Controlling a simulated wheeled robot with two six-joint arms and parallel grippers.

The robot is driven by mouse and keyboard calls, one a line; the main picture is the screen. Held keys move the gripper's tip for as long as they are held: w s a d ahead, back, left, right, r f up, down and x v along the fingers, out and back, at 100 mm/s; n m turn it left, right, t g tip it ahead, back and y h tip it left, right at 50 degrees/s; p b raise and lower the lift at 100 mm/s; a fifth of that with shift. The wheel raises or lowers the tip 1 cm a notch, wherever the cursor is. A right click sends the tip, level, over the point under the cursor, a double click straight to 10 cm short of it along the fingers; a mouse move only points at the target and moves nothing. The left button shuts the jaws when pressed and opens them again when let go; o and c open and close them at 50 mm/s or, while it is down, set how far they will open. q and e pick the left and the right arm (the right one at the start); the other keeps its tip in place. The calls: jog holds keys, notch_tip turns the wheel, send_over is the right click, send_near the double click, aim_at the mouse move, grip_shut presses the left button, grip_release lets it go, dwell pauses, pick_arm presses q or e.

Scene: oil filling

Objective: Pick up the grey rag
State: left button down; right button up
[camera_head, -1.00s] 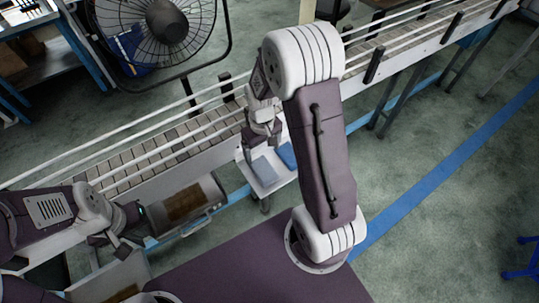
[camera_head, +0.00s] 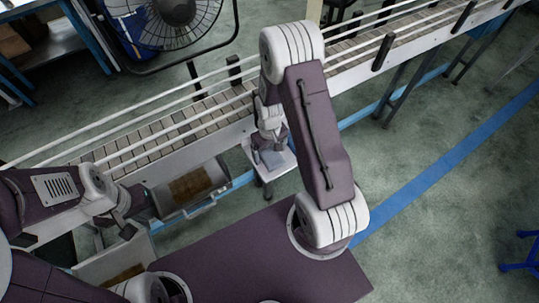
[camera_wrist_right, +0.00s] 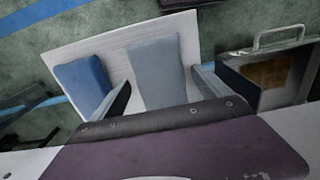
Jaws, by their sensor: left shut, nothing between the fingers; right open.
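The grey rag (camera_wrist_right: 157,72) lies flat on a white tray-like top (camera_wrist_right: 62,58), in the middle of the right wrist view. A blue rag (camera_wrist_right: 82,84) lies to its left. My right gripper (camera_wrist_right: 160,84) is open and empty, with one finger on each side of the grey rag's near part; I cannot tell how high above it. In the head view the grey rag (camera_head: 271,158) shows just below my right gripper (camera_head: 270,143), and the blue rag is mostly hidden. My left gripper (camera_head: 118,230) is shut and empty at the lower left.
A conveyor (camera_head: 170,137) runs behind the white top. A drawer with a handle (camera_head: 200,205) and brown contents stands to the left; its handle also shows in the right wrist view (camera_wrist_right: 278,36). Open floor is at the right.

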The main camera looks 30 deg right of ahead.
aim_at(270, 155)
jog(key=shift+s, duration=0.1)
jog(key=c, duration=1.4)
jog(key=shift+c, duration=0.2)
jog(key=shift+r, duration=0.15)
jog(key=shift+r, duration=0.3)
jog(key=r, duration=0.3)
jog(key=shift+s+r, duration=0.2)
jog(key=shift+r, duration=0.2)
jog(key=s+r+b, duration=0.4)
jog(key=s+r, duration=0.2)
jog(key=s, duration=0.5)
jog(key=shift+a+r, duration=0.25)
jog(key=shift+a, duration=0.15)
